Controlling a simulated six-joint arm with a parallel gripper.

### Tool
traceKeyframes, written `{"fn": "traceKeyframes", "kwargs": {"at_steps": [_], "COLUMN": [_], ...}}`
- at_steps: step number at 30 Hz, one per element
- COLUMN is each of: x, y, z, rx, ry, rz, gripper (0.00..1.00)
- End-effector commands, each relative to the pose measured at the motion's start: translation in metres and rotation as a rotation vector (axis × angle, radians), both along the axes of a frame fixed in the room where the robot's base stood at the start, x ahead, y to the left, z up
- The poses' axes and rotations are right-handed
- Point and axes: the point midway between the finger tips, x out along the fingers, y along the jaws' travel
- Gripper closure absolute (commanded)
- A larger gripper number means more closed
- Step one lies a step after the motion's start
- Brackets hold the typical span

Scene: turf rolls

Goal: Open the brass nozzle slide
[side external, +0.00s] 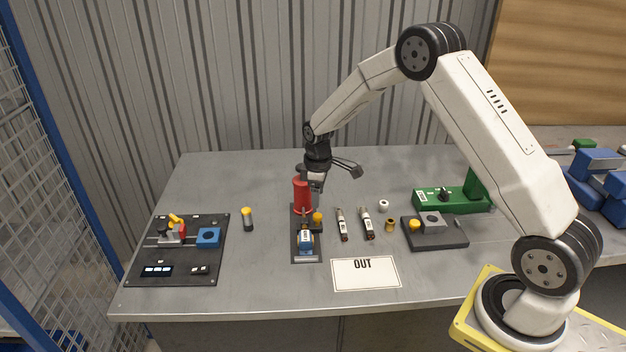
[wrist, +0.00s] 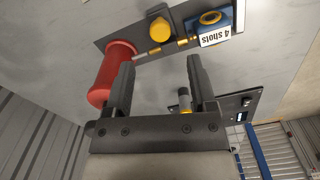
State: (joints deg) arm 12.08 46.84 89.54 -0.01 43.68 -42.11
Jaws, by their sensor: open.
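A dark base plate (side external: 296,252) at the middle of the table carries a red cylinder (side external: 302,195), a yellow knob (side external: 318,217) and a blue block (side external: 306,242). In the wrist view the block is labelled "4 shots" (wrist: 220,35), and small brass-coloured parts (wrist: 184,43) show between it and the yellow knob (wrist: 160,29). I cannot tell which of these is the nozzle slide. My gripper (side external: 316,184) is by the top of the red cylinder. In the wrist view my gripper (wrist: 160,65) is open and empty, with the red cylinder (wrist: 113,70) beside its left finger.
A black panel (side external: 140,258) with a blue block stands at left. A yellow-topped grey cylinder (side external: 247,219) stands near it. Right are two slim tubes (side external: 366,222), a brass fitting (side external: 390,226), a dark fixture (side external: 440,240) and a green device (side external: 452,202). An "OUT" card (side external: 365,274) lies in front.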

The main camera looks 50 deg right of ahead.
Motion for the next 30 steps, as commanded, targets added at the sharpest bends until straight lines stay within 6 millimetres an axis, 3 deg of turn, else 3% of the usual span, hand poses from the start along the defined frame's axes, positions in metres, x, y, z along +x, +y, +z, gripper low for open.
{"fn": "traceKeyframes", "kwargs": {"at_steps": [15, 29, 30], "x": [0.0, 0.0, 0.0], "y": [0.0, 0.0, 0.0], "z": [-0.057, -0.065, -0.065], "rx": [0.0, -0.001, -0.001], "ry": [-0.001, -0.004, -0.004], "rz": [-0.001, -0.001, -0.001], "gripper": [0.28, 0.28, 0.37]}}
